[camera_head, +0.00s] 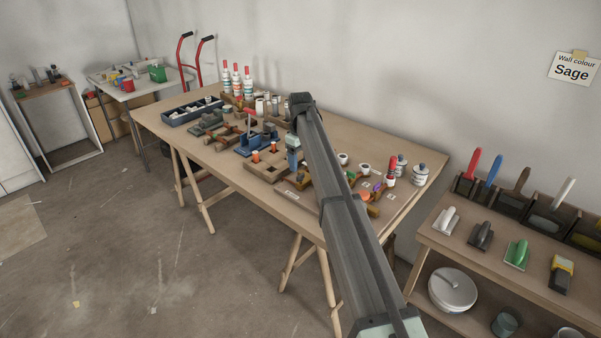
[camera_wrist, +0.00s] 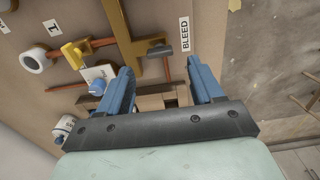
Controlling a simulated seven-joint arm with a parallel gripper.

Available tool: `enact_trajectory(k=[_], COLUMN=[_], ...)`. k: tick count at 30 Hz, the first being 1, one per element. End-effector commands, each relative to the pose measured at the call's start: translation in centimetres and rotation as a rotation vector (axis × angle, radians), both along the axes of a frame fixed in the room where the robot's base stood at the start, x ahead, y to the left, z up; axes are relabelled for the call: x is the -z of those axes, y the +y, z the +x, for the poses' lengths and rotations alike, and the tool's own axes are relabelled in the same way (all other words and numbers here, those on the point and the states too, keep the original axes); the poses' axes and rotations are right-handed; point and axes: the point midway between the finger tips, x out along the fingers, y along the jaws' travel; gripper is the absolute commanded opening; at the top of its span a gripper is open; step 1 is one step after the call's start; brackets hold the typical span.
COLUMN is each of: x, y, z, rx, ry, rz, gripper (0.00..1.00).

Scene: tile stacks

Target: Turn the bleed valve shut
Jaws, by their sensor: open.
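The BLEED label (camera_wrist: 185,34) is in the upper middle of the wrist view. Just left of it is a small dark grey lever (camera_wrist: 160,48), apparently the bleed valve's handle, by a brass pipe (camera_wrist: 122,30). It lies crosswise, with a copper pipe end just below it in the picture. My gripper (camera_wrist: 160,66) is open, its blue fingers apart and empty. The lever appears just beyond the gap between the fingertips, apart from both. In the head view my arm crosses the workbench and hides much of this spot; I cannot make out the valve there.
A yellow handle (camera_wrist: 75,52), a white roll-like part (camera_wrist: 34,60) and a blue knob (camera_wrist: 97,87) sit left of the gripper. Wooden blocks (camera_wrist: 160,98) show between the fingers. The crowded workbench (camera_head: 400,212) has a blue vice (camera_head: 252,141) and several bottles.

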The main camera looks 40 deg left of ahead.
Motion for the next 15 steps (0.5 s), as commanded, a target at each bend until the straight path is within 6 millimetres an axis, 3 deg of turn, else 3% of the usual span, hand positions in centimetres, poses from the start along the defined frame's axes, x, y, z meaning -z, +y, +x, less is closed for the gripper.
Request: enact_trajectory(k=[6,15], x=[3.3,5.0], y=[0.0,0.0], z=[0.0,0.0], rx=[0.001,0.001], ry=[0.000,0.000], rz=[-0.001,0.000], gripper=[0.66,0.66])
